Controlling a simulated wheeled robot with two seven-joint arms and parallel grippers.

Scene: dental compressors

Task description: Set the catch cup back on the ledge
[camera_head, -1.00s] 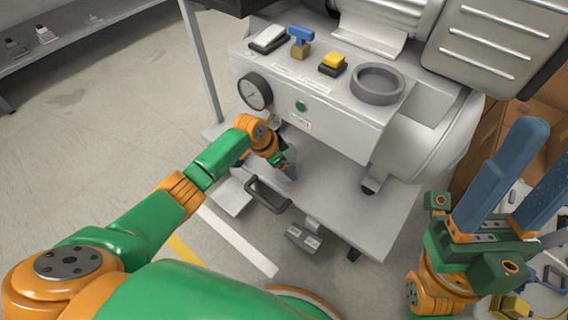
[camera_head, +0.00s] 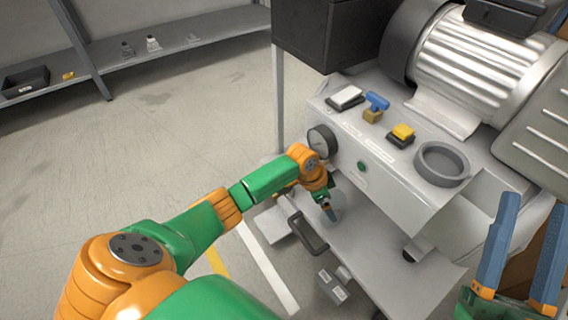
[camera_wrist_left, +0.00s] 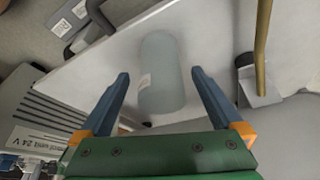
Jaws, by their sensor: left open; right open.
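The catch cup (camera_wrist_left: 162,75) is a translucent pale grey-green cylinder with a small label. In the left wrist view it is between the open fingers of my left gripper (camera_wrist_left: 160,77), with gaps on both sides. In the head view the cup (camera_head: 335,201) is partly hidden by my left gripper (camera_head: 328,210). It is at the white ledge (camera_head: 385,255), the low plate under the compressor panel; its base contact is hard to make out. My right gripper (camera_head: 533,215) is open and empty at the right edge, its blue fingers pointing up.
Above the ledge is a panel with a pressure gauge (camera_head: 322,141), a blue-handled valve (camera_head: 375,106), a yellow button (camera_head: 401,134) and a grey ring (camera_head: 440,163). A dark handle (camera_head: 307,234) and a grey pedal (camera_head: 333,287) are near the ledge's front. The floor at left is clear.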

